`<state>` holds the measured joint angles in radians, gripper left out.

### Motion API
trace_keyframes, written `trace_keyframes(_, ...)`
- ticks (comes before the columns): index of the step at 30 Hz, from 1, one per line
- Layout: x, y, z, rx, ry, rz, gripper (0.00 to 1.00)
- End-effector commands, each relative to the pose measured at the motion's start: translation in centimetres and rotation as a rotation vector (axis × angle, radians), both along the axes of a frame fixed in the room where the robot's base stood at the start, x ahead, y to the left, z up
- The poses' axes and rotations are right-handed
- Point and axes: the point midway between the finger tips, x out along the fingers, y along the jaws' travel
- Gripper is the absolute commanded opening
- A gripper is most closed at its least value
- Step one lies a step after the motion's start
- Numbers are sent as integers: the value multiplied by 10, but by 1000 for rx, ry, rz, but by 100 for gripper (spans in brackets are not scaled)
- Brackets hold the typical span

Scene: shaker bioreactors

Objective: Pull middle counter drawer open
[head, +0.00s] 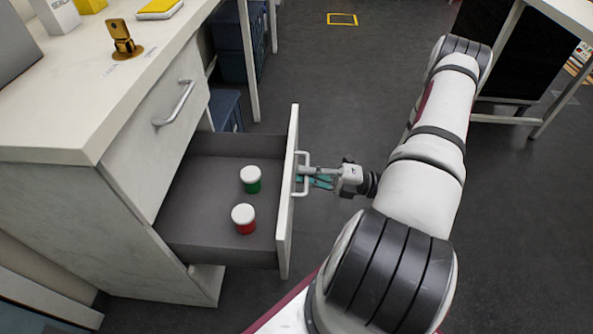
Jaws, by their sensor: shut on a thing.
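The drawer (287,215) of the white counter (60,88) stands pulled well out, and its dark grey inside shows. It is below another drawer (150,150) that is closed. My gripper (312,179) is at the front of the open drawer, with its teal fingers shut on the white bar handle (302,172). Inside the open drawer stand a jar with a white lid and green body (250,180) and a jar with a white lid and red body (244,220). The fingertips are partly hidden by the handle.
On the countertop are a brass-coloured object (122,40) and a yellow-and-white item (159,9). Blue crates (232,65) stand behind the counter. A white table (560,14) is at the upper right. Dark floor (300,75) behind the drawer is clear.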

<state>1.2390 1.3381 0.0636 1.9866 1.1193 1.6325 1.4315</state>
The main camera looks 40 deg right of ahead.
Motion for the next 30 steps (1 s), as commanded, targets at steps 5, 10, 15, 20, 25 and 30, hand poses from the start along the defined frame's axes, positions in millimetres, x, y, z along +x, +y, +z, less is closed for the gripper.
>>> trace_keyframes(5,-10,-10,-1,-2,2,-1,0)
trace_keyframes(10,-14,-14,-1,-2,2,-1,0)
trace_keyframes(15,-14,-15,-1,-1,2,-1,0)
trace_keyframes(20,-14,-15,-1,-2,2,-2,0)
trace_keyframes(25,-14,-15,-1,-1,2,-1,30)
trace_keyframes(30,-14,-14,0,-1,1,-1,30)
